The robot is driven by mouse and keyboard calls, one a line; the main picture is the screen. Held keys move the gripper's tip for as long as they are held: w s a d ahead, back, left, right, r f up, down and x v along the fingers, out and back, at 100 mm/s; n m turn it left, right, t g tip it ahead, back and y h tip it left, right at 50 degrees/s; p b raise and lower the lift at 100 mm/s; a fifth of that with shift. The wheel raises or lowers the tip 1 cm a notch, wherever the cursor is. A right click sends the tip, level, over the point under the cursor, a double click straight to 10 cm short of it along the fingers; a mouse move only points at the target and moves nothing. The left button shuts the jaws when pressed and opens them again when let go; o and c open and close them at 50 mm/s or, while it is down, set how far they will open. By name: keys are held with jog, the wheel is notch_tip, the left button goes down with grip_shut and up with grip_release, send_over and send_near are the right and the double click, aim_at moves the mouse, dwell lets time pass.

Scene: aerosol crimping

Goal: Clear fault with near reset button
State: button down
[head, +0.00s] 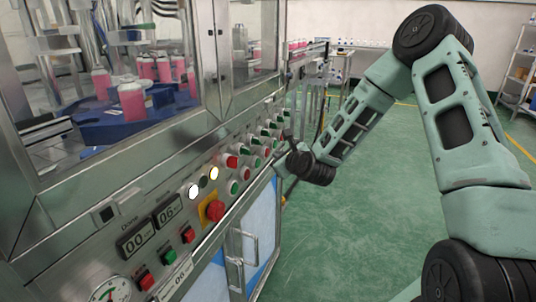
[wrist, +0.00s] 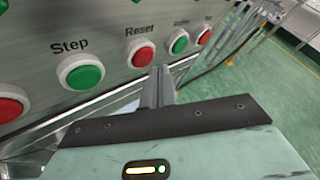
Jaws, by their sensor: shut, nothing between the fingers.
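A red button with a white ring, labelled Reset (wrist: 143,55), is on the steel panel in the wrist view. My gripper (wrist: 160,72) is shut and empty, its fingertips just right of and below this button in the picture. Whether they touch it I cannot tell. In the head view my gripper (head: 287,136) is at the far part of the machine's button panel. The button labels there are too small to read, so I cannot tell which is Reset.
A green Step button (wrist: 81,72) and a red button (wrist: 10,104) are left of Reset; a green button (wrist: 178,42) and another red one (wrist: 203,37) are right. A red emergency stop (head: 215,210) protrudes from the nearer panel. Green floor (head: 370,210) is clear.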

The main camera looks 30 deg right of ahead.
jog(key=shift+w+a, duration=0.1)
jog(key=shift+w+a, duration=0.15)
jog(key=shift+w, duration=0.05)
jog(key=shift+w+a, duration=0.25)
jog(key=shift+w, duration=0.1)
dwell(0.9)
dwell(0.4)
jog(key=shift+s+d, duration=0.5)
jog(key=shift+s, duration=0.15)
jog(key=shift+s+d+p, duration=0.25)
jog(key=shift+s+d, duration=0.55)
jog(key=shift+s, duration=0.2)
jog(key=shift+s+d+p, duration=0.2)
jog(key=shift+s+d, duration=0.55)
jog(key=shift+s, duration=0.25)
